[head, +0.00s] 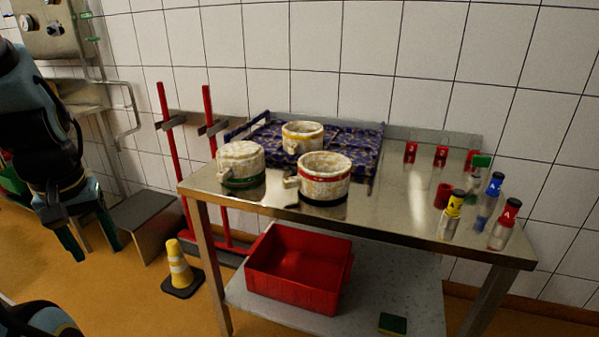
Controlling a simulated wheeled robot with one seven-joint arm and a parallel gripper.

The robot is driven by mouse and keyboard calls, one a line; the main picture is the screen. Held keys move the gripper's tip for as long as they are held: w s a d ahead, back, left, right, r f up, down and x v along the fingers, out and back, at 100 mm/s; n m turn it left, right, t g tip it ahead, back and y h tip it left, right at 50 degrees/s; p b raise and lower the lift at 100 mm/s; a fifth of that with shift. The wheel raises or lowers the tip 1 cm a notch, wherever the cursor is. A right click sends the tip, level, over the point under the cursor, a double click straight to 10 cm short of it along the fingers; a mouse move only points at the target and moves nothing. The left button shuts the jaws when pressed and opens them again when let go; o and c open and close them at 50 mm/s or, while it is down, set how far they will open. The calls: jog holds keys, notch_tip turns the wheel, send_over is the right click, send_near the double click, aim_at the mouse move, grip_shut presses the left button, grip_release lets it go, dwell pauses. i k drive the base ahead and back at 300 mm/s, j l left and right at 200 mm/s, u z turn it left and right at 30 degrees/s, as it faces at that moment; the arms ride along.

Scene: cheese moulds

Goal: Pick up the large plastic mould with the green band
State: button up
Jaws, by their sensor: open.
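The mould with the green band (240,160) stands upright at the left end of the steel table. My gripper (90,238) hangs at the far left, off the table and well apart from the moulds. Its fingers are spread and nothing shows between them.
The steel table (400,212) has bare room right of the moulds. Several small bottles (502,228) stand at its right end. A red crate (298,273) sits on the lower shelf. A yellow cone (180,268) and red-posted rack (172,165) stand left of the table.

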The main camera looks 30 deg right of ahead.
aim_at(240, 162)
jog(key=z, duration=1.3)
jog(key=i, duration=0.2)
jog(key=i+u, duration=0.25)
jog(key=u, duration=0.2)
jog(key=i+l+u, duration=0.1)
jog(key=i+u, duration=0.15)
jog(key=u, duration=0.2)
